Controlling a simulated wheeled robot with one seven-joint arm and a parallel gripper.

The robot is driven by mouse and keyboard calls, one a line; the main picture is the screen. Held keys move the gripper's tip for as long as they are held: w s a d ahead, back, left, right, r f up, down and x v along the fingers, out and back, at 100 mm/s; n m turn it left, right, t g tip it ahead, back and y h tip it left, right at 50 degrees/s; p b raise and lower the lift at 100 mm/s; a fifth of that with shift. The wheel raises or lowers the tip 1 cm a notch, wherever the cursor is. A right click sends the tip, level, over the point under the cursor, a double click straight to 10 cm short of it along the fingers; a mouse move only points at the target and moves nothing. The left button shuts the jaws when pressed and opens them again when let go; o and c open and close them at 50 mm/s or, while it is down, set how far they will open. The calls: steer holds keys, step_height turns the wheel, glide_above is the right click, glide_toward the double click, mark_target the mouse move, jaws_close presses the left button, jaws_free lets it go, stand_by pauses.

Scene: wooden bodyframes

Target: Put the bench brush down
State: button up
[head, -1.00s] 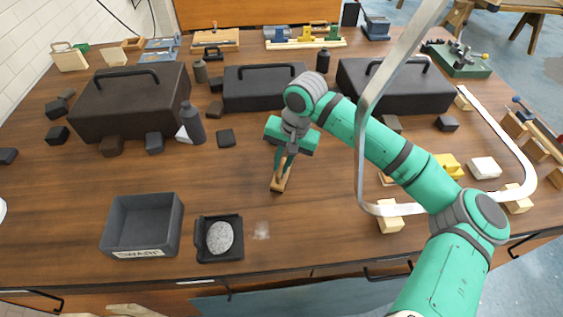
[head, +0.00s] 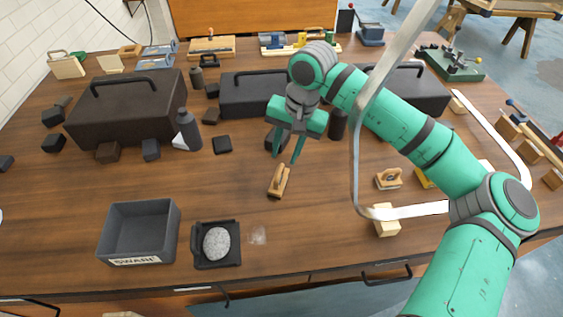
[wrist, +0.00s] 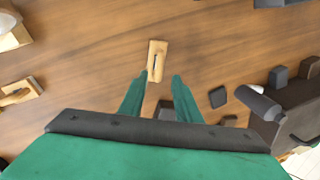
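The bench brush (head: 278,182), a small wooden block with a handle on top, lies on the wooden bench top (head: 240,205) near the middle. It also shows in the wrist view (wrist: 157,60), lying flat beyond the fingertips.
A grey tray with a label (head: 172,235) and a black dish with a pale stone (head: 238,255) stand at the front left. Dark cases (head: 160,105) line the back. A curved metal strip (head: 357,165) rises on the right. Bench around the brush is clear.

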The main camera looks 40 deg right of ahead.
steer(key=r, duration=0.3)
steer(key=shift+s+d+r, duration=0.2)
steer(key=shift+r, duration=0.2)
